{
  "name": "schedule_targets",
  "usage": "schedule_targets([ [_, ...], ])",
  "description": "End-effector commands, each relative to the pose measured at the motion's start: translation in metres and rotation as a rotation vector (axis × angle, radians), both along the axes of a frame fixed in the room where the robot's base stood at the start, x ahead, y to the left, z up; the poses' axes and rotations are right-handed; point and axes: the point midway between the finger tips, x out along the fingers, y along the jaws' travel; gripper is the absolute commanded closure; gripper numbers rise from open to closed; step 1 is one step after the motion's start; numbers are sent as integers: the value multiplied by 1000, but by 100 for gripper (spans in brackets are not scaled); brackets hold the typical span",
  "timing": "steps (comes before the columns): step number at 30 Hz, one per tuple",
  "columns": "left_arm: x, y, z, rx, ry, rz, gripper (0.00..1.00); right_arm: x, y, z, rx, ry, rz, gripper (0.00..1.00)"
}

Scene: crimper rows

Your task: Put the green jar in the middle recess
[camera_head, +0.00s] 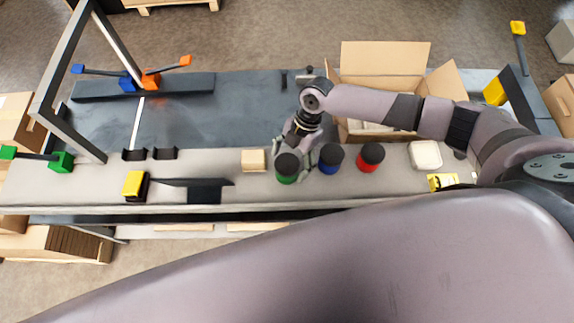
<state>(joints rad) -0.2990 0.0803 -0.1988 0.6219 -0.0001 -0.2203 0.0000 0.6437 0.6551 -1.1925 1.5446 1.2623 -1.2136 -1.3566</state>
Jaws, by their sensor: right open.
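The green jar (287,178) has a black lid and stands on the light front strip of the bench. My right gripper (295,165) is open at the jar, with its fingers spread around the lid. I cannot tell whether they touch it. The blue jar (329,169) stands just right of it, close to the right finger. The red jar (368,167) stands further right. I cannot make out clearly which feature is the middle recess. My left gripper is not in view.
An open cardboard box (385,58) stands behind the jars, partly hidden by my right arm. A wooden block (253,160) lies left of the green jar. Black brackets (165,153) and a yellow-topped block (134,184) are further left. The dark bench top (230,115) is largely clear.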

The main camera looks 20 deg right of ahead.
Motion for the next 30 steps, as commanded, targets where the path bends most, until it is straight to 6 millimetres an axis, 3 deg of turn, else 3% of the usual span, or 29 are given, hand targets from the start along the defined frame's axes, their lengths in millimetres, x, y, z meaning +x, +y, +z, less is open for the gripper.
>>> schedule_targets([
  [2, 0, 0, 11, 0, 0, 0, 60, -2, 5, -6, -1, 1, -1, 22],
  [7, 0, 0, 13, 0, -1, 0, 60, -5, 10, -26, 1, 1, -1, 22],
  [15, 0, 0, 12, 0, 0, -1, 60, -5, 11, -29, 0, -1, 0, 23],
  [30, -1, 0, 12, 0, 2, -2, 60, -5, 11, -29, 0, -1, 0, 56],
])
